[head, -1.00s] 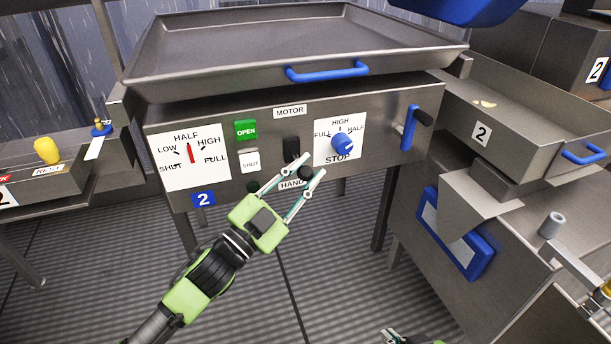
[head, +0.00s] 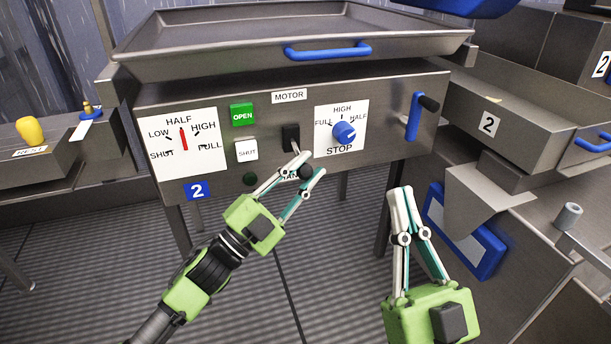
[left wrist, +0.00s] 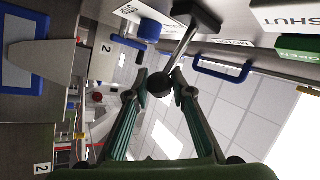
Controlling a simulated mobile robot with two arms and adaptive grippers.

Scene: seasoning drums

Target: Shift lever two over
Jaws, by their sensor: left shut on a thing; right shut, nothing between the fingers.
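The lever of machine two sticks out of a black block (head: 291,137) on the panel, between the MOTOR label (head: 289,96) above and the HAND label below. It ends in a black ball knob (head: 306,171), hanging low near the HAND label, which is mostly covered. My left gripper (head: 311,166) is shut on the knob. In the left wrist view the knob (left wrist: 164,86) sits between the fingertips, with the metal shaft (left wrist: 182,50) running to the black base. My right gripper (head: 401,190) is shut and empty, raised in front of the panel's lower right.
A dial with a red pointer (head: 184,139), a green OPEN button (head: 242,114), a white SHUT button (head: 247,151), a blue knob (head: 343,133) and a blue crank (head: 413,117) surround the lever. A blue tray handle (head: 327,51) juts out above.

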